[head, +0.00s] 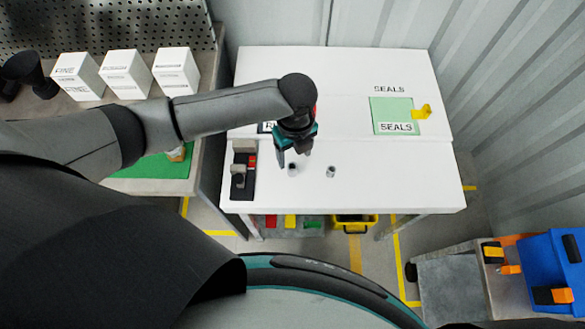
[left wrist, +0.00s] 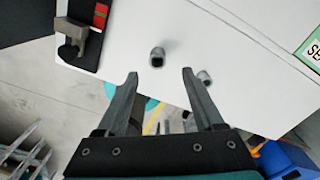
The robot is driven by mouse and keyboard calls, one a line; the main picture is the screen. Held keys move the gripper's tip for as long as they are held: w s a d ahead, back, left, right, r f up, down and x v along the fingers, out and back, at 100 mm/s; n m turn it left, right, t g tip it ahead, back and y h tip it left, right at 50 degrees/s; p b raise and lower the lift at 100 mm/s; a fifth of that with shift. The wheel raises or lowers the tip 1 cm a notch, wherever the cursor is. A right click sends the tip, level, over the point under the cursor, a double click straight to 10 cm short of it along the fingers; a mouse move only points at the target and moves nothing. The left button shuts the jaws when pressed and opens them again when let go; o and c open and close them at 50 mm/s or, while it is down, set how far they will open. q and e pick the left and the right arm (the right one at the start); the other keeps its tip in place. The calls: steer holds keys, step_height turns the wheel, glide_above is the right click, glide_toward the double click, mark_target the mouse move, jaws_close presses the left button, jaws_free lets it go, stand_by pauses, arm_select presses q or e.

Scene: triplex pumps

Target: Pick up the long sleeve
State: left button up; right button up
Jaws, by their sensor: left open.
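Two small grey metal sleeves stand apart on the white table (head: 400,180). The left one (head: 292,169) is just below my left gripper, and the right one (head: 331,171) is a little to its right. I cannot tell by sight which is the long one. My left gripper (head: 294,159) is open and empty, pointing down. In the left wrist view, one sleeve (left wrist: 157,57) lies just beyond the gap between the open fingertips (left wrist: 160,73). The other sleeve (left wrist: 205,77) is beside the right finger, partly hidden by it. My right gripper is not in view.
A black fixture with a grey clamp and red part (head: 241,180) stands at the table's left edge. A green seals mat (head: 392,112) with a yellow piece (head: 421,112) lies at the back right. White boxes (head: 124,72) stand on the left bench. The table's front right is clear.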

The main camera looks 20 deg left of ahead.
mark_target(292, 166)
arm_select(q)
steer(key=shift+a+f+b, duration=0.15)
steer(key=shift+f+b, duration=0.25)
steer(key=shift+f, duration=1.1)
steer(key=shift+a+f+b, duration=0.1)
steer(key=shift+f+b, duration=0.25)
steer(key=shift+f, duration=1.15)
steer(key=shift+c, duration=0.2)
jaws_close()
